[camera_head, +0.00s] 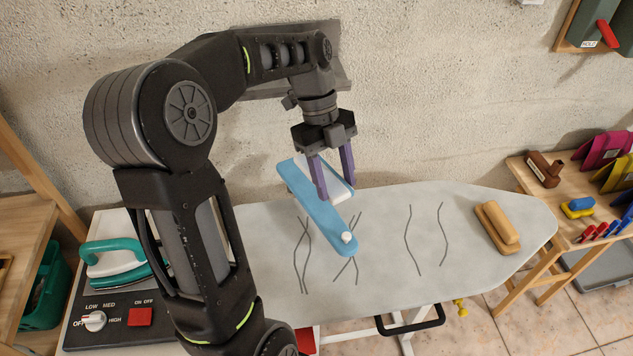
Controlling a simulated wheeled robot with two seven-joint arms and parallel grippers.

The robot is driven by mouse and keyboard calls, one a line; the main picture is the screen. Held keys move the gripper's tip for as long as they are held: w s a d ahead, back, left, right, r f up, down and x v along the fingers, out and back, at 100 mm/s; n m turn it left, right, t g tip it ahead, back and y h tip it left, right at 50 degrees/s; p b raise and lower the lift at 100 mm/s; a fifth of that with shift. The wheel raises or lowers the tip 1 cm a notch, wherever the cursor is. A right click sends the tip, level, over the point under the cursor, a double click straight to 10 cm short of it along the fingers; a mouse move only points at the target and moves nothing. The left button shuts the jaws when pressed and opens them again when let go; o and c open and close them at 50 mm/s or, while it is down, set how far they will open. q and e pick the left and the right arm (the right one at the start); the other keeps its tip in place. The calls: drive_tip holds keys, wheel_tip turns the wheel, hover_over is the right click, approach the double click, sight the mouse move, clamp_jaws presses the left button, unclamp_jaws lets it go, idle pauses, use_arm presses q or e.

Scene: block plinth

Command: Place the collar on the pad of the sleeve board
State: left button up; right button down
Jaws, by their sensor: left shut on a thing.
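The collar (318,217) is a long blue strip with a white inner face and a white button at its near end. It slants over the left half of the board, its far end by the wall. My left gripper (336,188) points down with its purple fingers shut on the collar's middle. I cannot tell whether the collar touches the surface below. The sleeve board has a pale grey pad (385,240) with dark wavy lines; its left part is hidden behind my left arm. My right gripper is not in view.
A tan wooden block (497,228) lies on the pad's right end. A teal iron (116,262) stands at the left above a dark control panel (120,325). A wooden shelf (550,200) with small coloured items is at the right. The pad between collar and block is clear.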

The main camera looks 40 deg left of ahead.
sight(333, 185)
use_arm(q)
drive_tip(key=shift+s+d, duration=0.1)
wheel_tip(333, 185, down, 3)
drive_tip(key=b, duration=0.2)
drive_tip(key=shift+r+b, duration=0.2)
drive_tip(key=shift+b, duration=0.1)
drive_tip(key=shift+f, duration=0.35)
wheel_tip(333, 185, down, 2)
drive_tip(key=shift+f+p, duration=0.2)
drive_tip(key=shift+p, duration=0.1)
drive_tip(key=shift+f, duration=0.25)
wheel_tip(333, 185, down, 4)
drive_tip(key=shift+r+p, duration=0.25)
drive_tip(key=shift+p, duration=0.15)
drive_tip(key=shift+f, duration=0.1)
drive_tip(key=shift+f, duration=0.1)
